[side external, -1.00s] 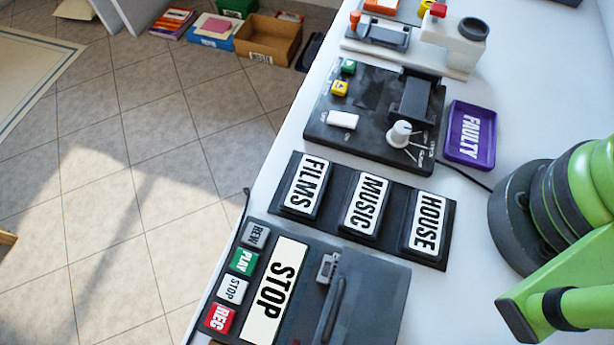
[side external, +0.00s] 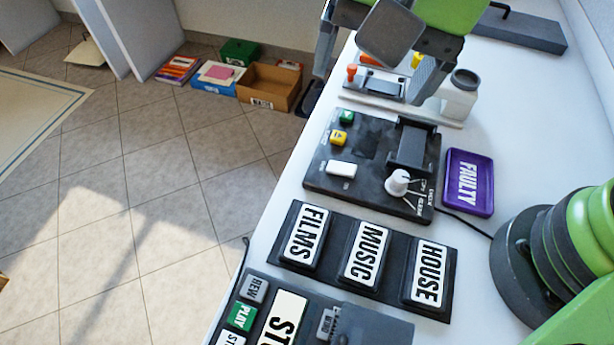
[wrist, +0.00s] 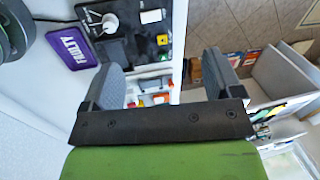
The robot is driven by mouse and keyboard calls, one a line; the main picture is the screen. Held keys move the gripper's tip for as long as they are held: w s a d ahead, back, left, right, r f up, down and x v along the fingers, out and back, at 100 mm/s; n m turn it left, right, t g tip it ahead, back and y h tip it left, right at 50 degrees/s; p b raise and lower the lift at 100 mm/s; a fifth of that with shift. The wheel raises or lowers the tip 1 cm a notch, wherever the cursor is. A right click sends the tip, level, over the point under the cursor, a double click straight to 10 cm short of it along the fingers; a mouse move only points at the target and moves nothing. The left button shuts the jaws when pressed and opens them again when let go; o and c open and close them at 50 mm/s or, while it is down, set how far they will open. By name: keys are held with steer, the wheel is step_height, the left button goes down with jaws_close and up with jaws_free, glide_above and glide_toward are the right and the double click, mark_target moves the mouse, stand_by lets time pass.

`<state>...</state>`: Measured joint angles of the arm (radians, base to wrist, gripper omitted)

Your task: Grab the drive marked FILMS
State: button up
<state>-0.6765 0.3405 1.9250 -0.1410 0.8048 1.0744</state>
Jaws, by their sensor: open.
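The drive marked FILMS (side external: 304,236) is a dark block with a white label. It sits in the leftmost slot of a black holder (side external: 335,279) on the white counter, beside the MUSIC drive (side external: 366,254) and the HOUSE drive (side external: 427,273). My gripper (side external: 358,50) is at the top of the side external view, well away from the FILMS drive and beyond the control box. In the wrist view my gripper (wrist: 165,72) is open, with nothing between its two grey fingers. The FILMS drive does not show in the wrist view.
A black control box (side external: 365,205) with buttons and a white knob stands beyond the holder. A purple FAULTY tray (side external: 450,205) is right of it. A button deck (side external: 368,325) is at the front. Floor boxes (side external: 270,85) lie beyond the counter's left edge.

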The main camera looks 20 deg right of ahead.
steer(key=s+a+f+m+g+h, duration=0.15)
steer(key=s+a+f, duration=0.25)
steer(key=a+f, duration=0.5)
glide_above(307, 232)
steer(key=f, duration=0.5)
steer(key=shift+s+d+f, duration=0.2)
steer(key=shift+f, duration=0.1)
steer(key=shift+w+a+f, duration=0.1)
steer(key=shift+f, duration=1.45)
steer(key=shift+w+a+f, duration=0.1)
steer(key=shift+f, duration=1.45)
steer(key=c, duration=1.1)
steer(key=shift+r, duration=0.1)
